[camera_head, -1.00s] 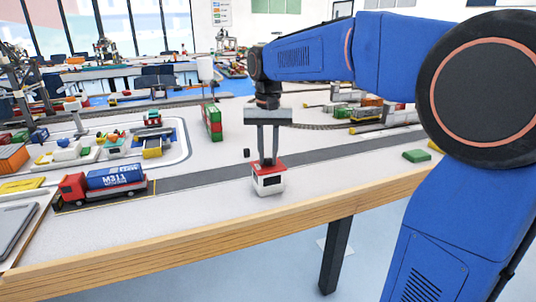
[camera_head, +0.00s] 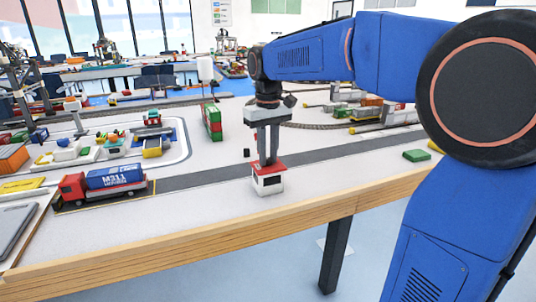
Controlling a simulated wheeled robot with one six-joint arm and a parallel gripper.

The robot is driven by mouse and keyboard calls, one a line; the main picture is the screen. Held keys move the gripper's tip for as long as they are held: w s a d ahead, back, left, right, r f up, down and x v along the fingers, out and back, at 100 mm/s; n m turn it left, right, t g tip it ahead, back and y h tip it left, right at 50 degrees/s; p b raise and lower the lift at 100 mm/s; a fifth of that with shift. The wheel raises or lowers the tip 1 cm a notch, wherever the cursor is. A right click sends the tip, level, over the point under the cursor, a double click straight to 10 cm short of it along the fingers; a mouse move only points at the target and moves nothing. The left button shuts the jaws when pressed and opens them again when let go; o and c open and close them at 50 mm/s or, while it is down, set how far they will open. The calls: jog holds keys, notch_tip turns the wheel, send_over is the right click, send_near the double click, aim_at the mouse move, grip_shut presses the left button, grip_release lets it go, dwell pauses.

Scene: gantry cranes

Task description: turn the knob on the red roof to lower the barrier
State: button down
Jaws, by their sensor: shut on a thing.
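A small white booth (camera_head: 269,184) with dark windows stands upright near the front edge of the table. Its red roof (camera_head: 284,166) is on top. My gripper (camera_head: 268,163) points straight down over the roof, with its fingertips at the roof. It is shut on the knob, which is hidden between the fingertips. I cannot make out the barrier in this view.
A red truck with a blue container (camera_head: 115,177) stands on the grey road to the left. Stacked green and red containers (camera_head: 212,121) stand behind the booth. The tabletop (camera_head: 335,180) right of the booth is clear.

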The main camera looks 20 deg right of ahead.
aim_at(268, 159)
jog(key=n, duration=0.4)
jog(key=shift+n, duration=2.2)
jog(key=c, duration=1.6)
grip_release()
jog(key=shift+o, duration=0.2)
jog(key=shift+r, duration=0.1)
notch_tip(268, 159, up, 17)
jog(key=shift+r, duration=0.15)
